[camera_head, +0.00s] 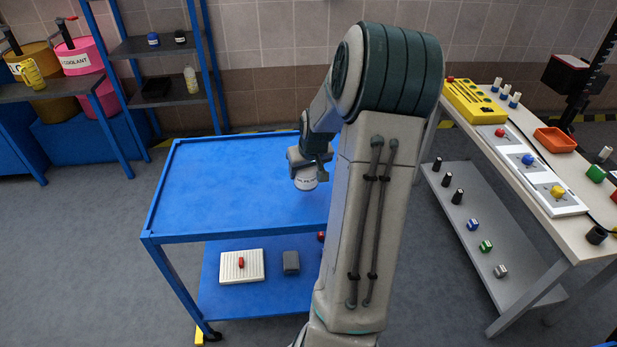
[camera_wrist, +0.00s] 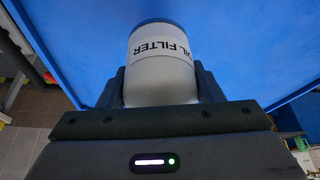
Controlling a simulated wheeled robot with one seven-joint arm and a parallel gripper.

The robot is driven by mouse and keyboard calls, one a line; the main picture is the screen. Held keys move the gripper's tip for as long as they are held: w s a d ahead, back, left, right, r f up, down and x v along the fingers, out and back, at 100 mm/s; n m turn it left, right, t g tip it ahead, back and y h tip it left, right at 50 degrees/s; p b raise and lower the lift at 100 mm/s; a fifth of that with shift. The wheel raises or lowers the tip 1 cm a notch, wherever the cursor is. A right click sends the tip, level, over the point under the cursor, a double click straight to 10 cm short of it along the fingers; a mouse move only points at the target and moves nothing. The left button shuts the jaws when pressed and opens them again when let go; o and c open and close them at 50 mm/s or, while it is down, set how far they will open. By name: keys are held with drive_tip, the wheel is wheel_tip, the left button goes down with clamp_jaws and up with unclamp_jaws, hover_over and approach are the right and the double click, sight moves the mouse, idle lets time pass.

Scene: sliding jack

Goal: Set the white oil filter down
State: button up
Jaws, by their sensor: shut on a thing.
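The white oil filter (camera_head: 306,180) is a short cylinder with dark lettering. My gripper (camera_head: 308,168) is shut on it from above, over the right part of the blue cart top (camera_head: 220,185) in the head view. In the wrist view the filter (camera_wrist: 160,65) sits between the two fingers (camera_wrist: 160,90), its label upside down and its far end dark blue. Blue surface fills the background beyond it. I cannot tell whether the filter's base touches the cart top. My arm hides the cart's right side.
The rest of the cart top is bare. A white block with a red piece (camera_head: 242,266) and a grey box (camera_head: 291,262) are on the cart's lower shelf. A workbench (camera_head: 545,200) with colored parts stands at right. A shelf rack (camera_head: 165,90) stands behind at left.

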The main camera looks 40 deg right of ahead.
sight(311, 180)
drive_tip(key=shift+d+f, duration=0.45)
drive_tip(key=shift+d, duration=0.4)
drive_tip(key=shift+f, duration=2.05)
drive_tip(key=shift+f, duration=0.25)
drive_tip(key=o, duration=1.2)
drive_tip(key=shift+r, duration=0.1)
